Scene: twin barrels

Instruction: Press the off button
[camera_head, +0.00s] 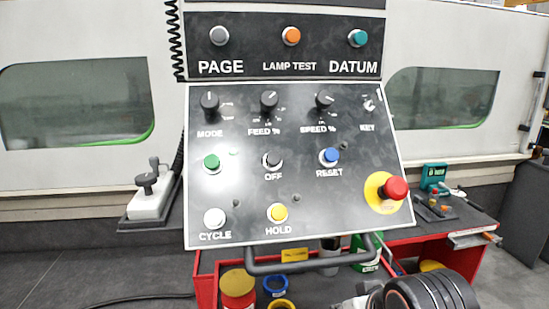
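The OFF button (272,160) is a black round push button in a silver ring, in the middle row of a tilted control panel (330,225). Its OFF label is just below it. A green button (212,163) stands to its left and a blue RESET button (330,156) to its right. Nothing covers the OFF button. A dark rounded part of my arm shows at the bottom right, below the panel and apart from it. I cannot make out my gripper's fingers in this view.
A red emergency stop (396,188) on a yellow base sticks out at the panel's right. Yellow HOLD (278,213) and white CYCLE (214,218) buttons sit below. A dark handle bar (310,264) runs under the panel. Space before the buttons looks clear.

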